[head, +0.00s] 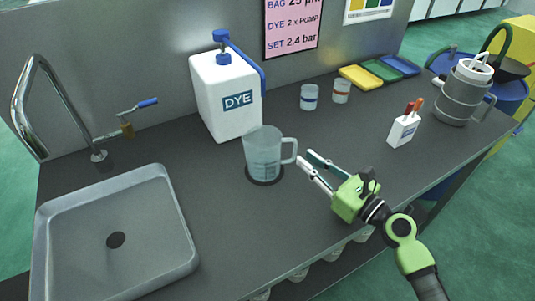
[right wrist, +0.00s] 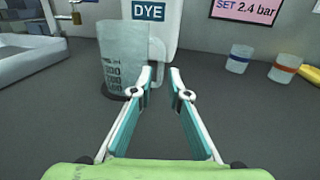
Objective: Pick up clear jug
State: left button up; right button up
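The clear jug (head: 262,155) stands upright on a dark round spot on the counter, in front of the white DYE container. Its handle points right, toward my right gripper. In the right wrist view the jug (right wrist: 124,60) is ahead and left of centre, with dark graduation marks on its side. My right gripper (head: 309,172) is open and empty, just right of the jug's handle. In the right wrist view its two fingers (right wrist: 161,82) are apart, and the left fingertip overlaps the handle area; I cannot tell whether it touches. My left gripper is not in view.
The DYE container (head: 226,98) stands close behind the jug. A sink (head: 180,225) is at left, with a tap (head: 35,110). Two small cups (head: 309,97), a white box with red-handled tools (head: 403,130) and a grey pitcher (head: 462,95) stand to the right. The counter front is clear.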

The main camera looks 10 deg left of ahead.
aim_at(296, 152)
jog(key=b+x, duration=0.1)
jog(key=x, duration=0.5)
jog(key=shift+f, duration=0.2)
jog(key=shift+d, duration=0.1)
grip_shut()
